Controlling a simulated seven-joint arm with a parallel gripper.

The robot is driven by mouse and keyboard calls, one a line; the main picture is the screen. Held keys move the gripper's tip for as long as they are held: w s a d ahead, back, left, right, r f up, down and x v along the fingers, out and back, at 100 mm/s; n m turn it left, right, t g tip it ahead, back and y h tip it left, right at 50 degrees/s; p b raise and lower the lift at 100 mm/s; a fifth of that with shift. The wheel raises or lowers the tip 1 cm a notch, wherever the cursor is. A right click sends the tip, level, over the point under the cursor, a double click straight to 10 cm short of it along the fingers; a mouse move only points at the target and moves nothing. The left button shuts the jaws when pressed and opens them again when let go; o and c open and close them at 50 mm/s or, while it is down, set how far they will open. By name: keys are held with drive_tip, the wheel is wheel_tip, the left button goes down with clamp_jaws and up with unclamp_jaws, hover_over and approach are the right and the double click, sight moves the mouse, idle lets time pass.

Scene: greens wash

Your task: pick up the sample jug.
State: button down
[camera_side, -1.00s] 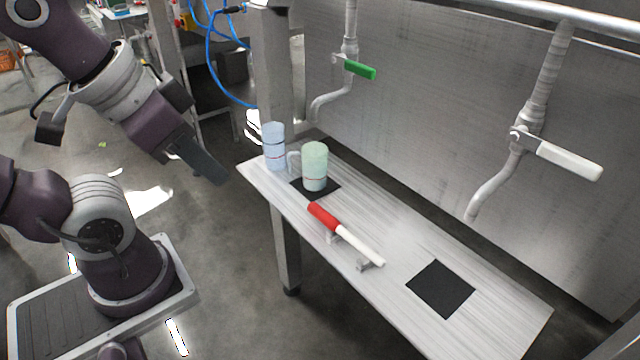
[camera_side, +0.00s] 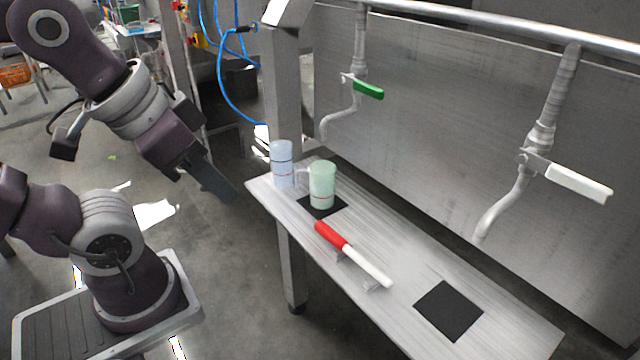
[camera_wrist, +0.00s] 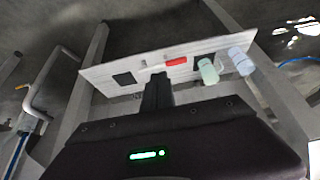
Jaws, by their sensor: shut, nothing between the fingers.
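The sample jug, as I take it, is the pale green cup with a side handle (camera_side: 322,184), standing upright on a black square at the far left part of the steel bench (camera_side: 400,262). It also shows in the wrist view (camera_wrist: 208,71). A pale blue clear cylinder (camera_side: 281,164) stands just left of it, beside the handle; the wrist view shows it too (camera_wrist: 241,61). My gripper (camera_side: 226,192) is shut and empty, in the air left of the bench and apart from both vessels. In the wrist view its dark fingers (camera_wrist: 157,92) point toward the bench.
A red and white stick (camera_side: 352,252) lies on small brackets at mid-bench. A second black square (camera_side: 449,310) is bare. Two taps hang behind the bench, one with a green lever (camera_side: 367,89), one with a white lever (camera_side: 578,184). Bare bench lies between stick and squares.

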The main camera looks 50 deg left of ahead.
drive_tip(key=c, duration=1.5)
unclamp_jaws()
drive_tip(key=shift+o, duration=0.2)
drive_tip(key=shift+w, duration=0.1)
drive_tip(key=n+g, duration=0.6)
drive_tip(key=n, duration=1.4)
hover_over(297, 175)
wheel_tip(297, 175, down, 13)
drive_tip(key=shift+w+a+f, duration=0.1)
drive_tip(key=shift+w+a, duration=0.05)
wheel_tip(297, 175, down, 12)
drive_tip(key=shift+f, duration=0.1)
